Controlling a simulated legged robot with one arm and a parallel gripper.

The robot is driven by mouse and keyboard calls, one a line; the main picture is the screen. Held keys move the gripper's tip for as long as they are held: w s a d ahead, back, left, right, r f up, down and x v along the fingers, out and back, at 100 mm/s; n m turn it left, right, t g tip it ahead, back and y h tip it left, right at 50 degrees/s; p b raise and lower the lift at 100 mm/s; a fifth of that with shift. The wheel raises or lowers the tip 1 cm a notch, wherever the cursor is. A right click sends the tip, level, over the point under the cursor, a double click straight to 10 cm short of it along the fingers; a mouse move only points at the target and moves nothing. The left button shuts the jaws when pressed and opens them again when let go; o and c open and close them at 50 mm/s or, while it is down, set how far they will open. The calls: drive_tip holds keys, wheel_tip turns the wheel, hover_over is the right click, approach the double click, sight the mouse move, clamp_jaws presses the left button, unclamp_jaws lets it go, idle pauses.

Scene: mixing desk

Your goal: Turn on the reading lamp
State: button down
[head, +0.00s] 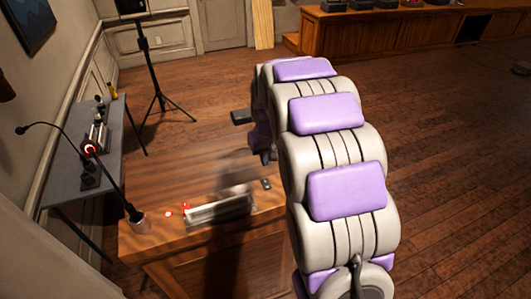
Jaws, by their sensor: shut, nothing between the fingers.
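I see no light at the head. My gripper (267,158) is a small dark shape at the far end of my arm, above the desk's right side and well apart from the lamp. It is shut and partly hidden by the arm. A small dark item (266,184) lies on the desk near it.
A long pale panel (220,208) and small red items (185,207) lie on the wooden desk (160,178). A grey table (70,182) holding a red-lit ring (90,148) stands left. A black tripod stand (158,98) is behind. Open wooden floor lies right.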

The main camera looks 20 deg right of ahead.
sight(264, 181)
drive_tip(key=f, duration=0.6)
drive_tip(key=w+f, duration=0.1)
drive_tip(key=f, duration=0.2)
drive_tip(key=shift+w+f, duration=0.1)
drive_tip(key=shift+f, duration=0.05)
idle(0.5)
drive_tip(key=shift+s, duration=0.85)
drive_tip(key=shift+r, duration=0.2)
